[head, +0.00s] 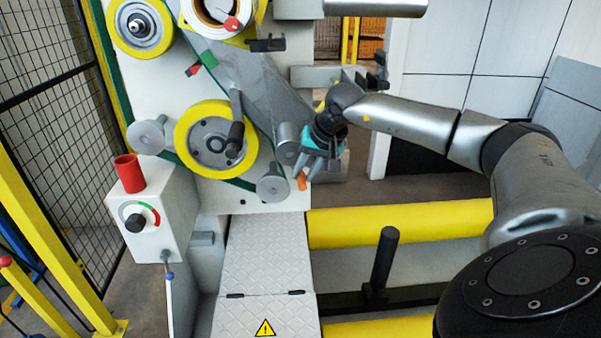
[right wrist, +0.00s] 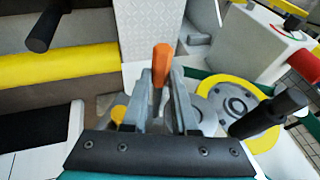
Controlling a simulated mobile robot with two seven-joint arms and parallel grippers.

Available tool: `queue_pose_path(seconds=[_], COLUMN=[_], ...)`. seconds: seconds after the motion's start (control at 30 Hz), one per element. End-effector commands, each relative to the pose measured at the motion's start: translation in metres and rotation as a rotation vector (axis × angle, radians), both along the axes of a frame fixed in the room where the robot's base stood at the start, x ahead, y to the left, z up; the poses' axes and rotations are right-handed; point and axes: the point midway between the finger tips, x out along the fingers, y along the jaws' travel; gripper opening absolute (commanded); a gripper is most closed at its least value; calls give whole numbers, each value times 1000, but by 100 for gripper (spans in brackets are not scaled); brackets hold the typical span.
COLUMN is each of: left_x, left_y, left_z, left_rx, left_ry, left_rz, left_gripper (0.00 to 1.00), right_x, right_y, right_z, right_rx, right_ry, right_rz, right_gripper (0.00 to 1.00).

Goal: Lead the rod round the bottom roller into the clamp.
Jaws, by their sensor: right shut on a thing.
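In the right wrist view the orange end (right wrist: 161,62) stands up between the two fingers (right wrist: 162,100). The rest of the rod is hidden by the gripper. The lowest grey roller (head: 272,186) is just left of the orange end, with a small gap in the picture. A green band (head: 240,184) runs along the panel towards this roller. I cannot tell for certain which part is the clamp. My left gripper is out of view.
A large yellow-rimmed wheel (head: 185,140) with a black handle is left of the gripper. A control box (head: 165,215) with a red button (head: 129,173) stands at lower left. Yellow beams (head: 400,222) and a black post (head: 384,258) lie below my right arm.

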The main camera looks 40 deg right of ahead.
Motion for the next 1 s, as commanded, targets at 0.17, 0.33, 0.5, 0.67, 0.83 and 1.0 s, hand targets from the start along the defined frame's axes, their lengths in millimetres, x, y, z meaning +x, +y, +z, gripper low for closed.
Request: queue_pose_path(seconds=[0.17, 0.33, 0.5, 0.67, 0.83, 1.0], left_x=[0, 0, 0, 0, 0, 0], left_y=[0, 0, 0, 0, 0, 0], left_z=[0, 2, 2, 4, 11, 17], left_rx=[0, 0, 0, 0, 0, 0], left_ry=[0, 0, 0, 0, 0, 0], left_rz=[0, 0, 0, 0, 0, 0], left_gripper=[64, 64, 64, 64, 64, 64], right_x=[0, 1, 1, -1, -4, -8], right_y=[0, 0, 0, -2, -6, -11], right_z=[1, 1, 1, 5, 15, 26], right_rx=[-1, 0, -1, -1, -1, -1], right_ry=[-2, -1, -2, -1, -2, -2], right_rz=[0, 0, 0, -2, -2, -2], right_gripper=[0, 0, 0, 0, 0, 0])
